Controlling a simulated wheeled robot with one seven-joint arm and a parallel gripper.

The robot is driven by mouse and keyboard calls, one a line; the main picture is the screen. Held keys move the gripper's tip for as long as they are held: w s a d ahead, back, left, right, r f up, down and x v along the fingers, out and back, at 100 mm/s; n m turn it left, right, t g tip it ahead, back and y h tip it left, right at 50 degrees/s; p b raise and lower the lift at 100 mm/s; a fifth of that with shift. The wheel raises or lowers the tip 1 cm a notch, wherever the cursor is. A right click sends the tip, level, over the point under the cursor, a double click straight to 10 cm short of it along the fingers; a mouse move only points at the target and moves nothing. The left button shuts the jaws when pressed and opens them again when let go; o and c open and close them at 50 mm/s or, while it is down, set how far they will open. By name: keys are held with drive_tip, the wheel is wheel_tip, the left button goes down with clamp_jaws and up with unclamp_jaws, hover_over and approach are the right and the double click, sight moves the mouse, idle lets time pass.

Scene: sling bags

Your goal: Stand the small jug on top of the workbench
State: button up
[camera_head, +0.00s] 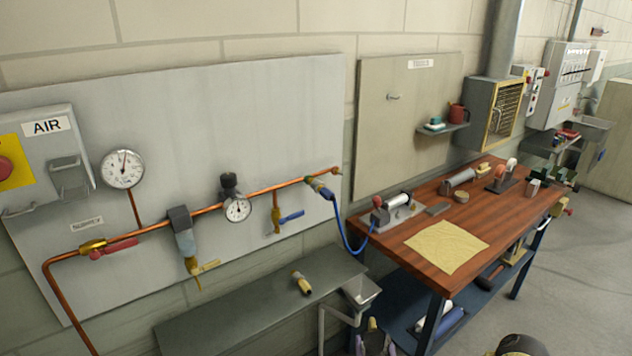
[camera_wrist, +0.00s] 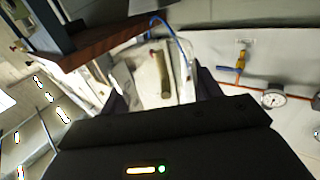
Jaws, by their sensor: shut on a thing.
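My gripper (camera_wrist: 163,92) is shut on a pale vessel with an upright olive-brown bar like a handle (camera_wrist: 163,75), seemingly the small jug; its full shape is blurred and partly hidden. In the head view, the gripper seems to show only at the bottom edge, low in front of the workbench (camera_head: 480,216), with a yellowish tip between its fingers. The workbench has a reddish wooden top and blue legs. Its wooden edge (camera_wrist: 100,46) shows at the upper left of the wrist view, which is roughly upside down. The held thing is apart from the bench top.
A yellow cloth (camera_head: 446,247) covers the near end of the bench top. Behind it are a small machine (camera_head: 398,208) and several tools. A blue hose (camera_head: 345,238) hangs beside the bench. A grey shelf (camera_head: 235,317) holds a yellow cylinder (camera_head: 301,282). A red pot (camera_head: 456,113) stands on a wall shelf.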

drive_tip(key=s+f, duration=0.4)
drive_tip(key=f, duration=0.1)
drive_tip(key=shift+s+f, duration=0.3)
drive_tip(key=shift+w, duration=0.1)
